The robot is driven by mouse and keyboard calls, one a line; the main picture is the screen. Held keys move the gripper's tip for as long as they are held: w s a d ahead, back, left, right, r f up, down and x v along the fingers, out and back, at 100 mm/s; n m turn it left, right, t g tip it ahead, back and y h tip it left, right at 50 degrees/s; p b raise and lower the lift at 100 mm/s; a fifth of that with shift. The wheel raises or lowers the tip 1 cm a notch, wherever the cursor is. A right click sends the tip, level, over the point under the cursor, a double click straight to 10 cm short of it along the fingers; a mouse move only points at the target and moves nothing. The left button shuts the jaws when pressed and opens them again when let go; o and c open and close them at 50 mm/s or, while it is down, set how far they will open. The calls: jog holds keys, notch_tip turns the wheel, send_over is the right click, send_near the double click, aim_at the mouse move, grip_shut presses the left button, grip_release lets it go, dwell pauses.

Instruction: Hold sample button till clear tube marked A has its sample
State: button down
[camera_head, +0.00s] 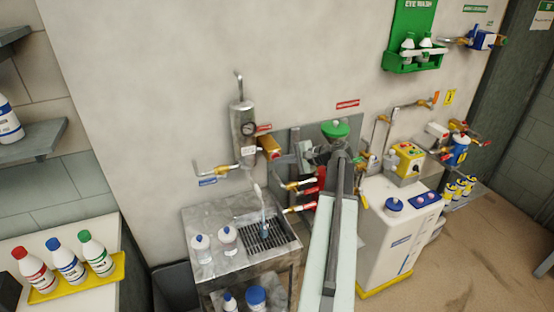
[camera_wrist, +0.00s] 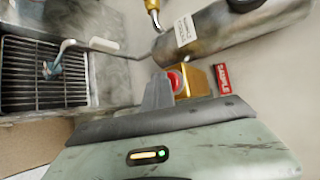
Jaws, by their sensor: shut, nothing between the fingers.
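The sample button (camera_wrist: 176,81) is red, set in a brass-coloured box in the wrist view. A small clear bluish tube (camera_head: 264,226) stands on the drain grate, under the spout end. It also shows in the wrist view (camera_wrist: 51,69). Its letter and its fill level are too small to read.
A steel sink stand (camera_head: 200,262) carries two white bottles (camera_head: 228,237) left of the grate. A white cabinet (camera_head: 385,245) stands right of my arm. Valves and pipes (camera_head: 300,186) crowd the wall behind my arm. A red label (camera_wrist: 223,79) is right of the button box.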

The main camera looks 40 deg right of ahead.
jog(key=shift+s, duration=0.1)
dwell(0.3)
jog(key=shift+s+a, duration=0.35)
jog(key=shift+s, duration=0.45)
jog(key=shift+s, duration=0.1)
jog(key=s, duration=0.1)
jog(key=s+a, duration=0.1)
jog(key=s, duration=0.1)
jog(key=s+a, duration=0.1)
jog(key=shift+s, duration=0.2)
